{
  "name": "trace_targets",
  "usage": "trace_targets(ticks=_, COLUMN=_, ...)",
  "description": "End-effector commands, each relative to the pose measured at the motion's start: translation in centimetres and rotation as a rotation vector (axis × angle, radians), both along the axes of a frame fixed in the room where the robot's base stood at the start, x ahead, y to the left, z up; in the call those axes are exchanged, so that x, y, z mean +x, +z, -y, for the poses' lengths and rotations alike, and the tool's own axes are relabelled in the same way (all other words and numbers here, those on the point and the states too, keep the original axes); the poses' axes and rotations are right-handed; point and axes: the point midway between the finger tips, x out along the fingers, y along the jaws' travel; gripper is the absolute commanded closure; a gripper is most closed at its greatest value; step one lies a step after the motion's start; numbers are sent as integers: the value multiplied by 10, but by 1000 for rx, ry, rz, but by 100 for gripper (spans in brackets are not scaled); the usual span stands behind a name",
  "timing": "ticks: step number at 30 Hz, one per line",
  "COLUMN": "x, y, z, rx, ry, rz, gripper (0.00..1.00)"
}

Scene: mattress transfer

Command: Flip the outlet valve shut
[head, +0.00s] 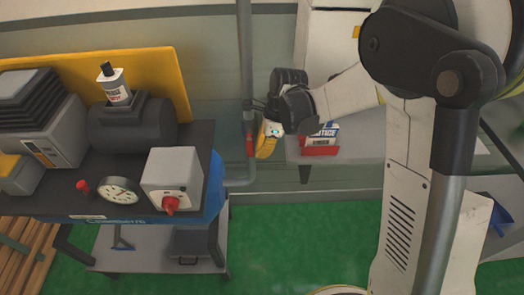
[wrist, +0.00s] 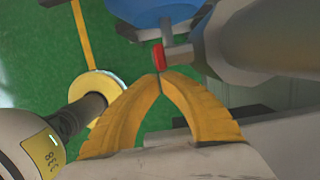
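The outlet valve appears to be the small red-handled fitting (head: 249,145) on the grey vertical pipe, just right of the compressor bench in the head view. In the wrist view its red end (wrist: 158,57) sits on a short grey stub beside the thick pipe.
The black-topped bench (head: 130,205) carries a gauge (head: 119,191), a grey box with a red knob (head: 171,180) and a bottle (head: 115,87). A grey shelf (head: 355,150) with a red bin (head: 319,149) stands right of the pipe. Green floor (head: 285,235) is open in front.

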Motion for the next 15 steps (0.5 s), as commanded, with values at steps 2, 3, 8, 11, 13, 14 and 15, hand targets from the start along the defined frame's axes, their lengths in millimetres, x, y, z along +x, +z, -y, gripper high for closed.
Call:
trace_targets(ticks=2, x=0, y=-1, z=-1, rx=18, ry=-1, rz=0, gripper=100)
trace_targets(ticks=3, x=0, y=-2, z=-1, rx=28, ry=-2, rz=0, gripper=100)
trace_targets(ticks=8, x=0, y=-2, z=-3, rx=53, ry=-1, rz=2, gripper=100)
trace_targets(ticks=11, x=1, y=-3, z=-3, rx=66, ry=-1, rz=3, gripper=100)
trace_targets(ticks=13, x=1, y=-3, z=-4, rx=78, ry=-1, rz=3, gripper=100)
trace_targets(ticks=14, x=1, y=-3, z=-4, rx=84, ry=-1, rz=4, gripper=100)
trace_targets(ticks=15, x=1, y=-4, z=-4, rx=90, ry=-1, rz=4, gripper=100)
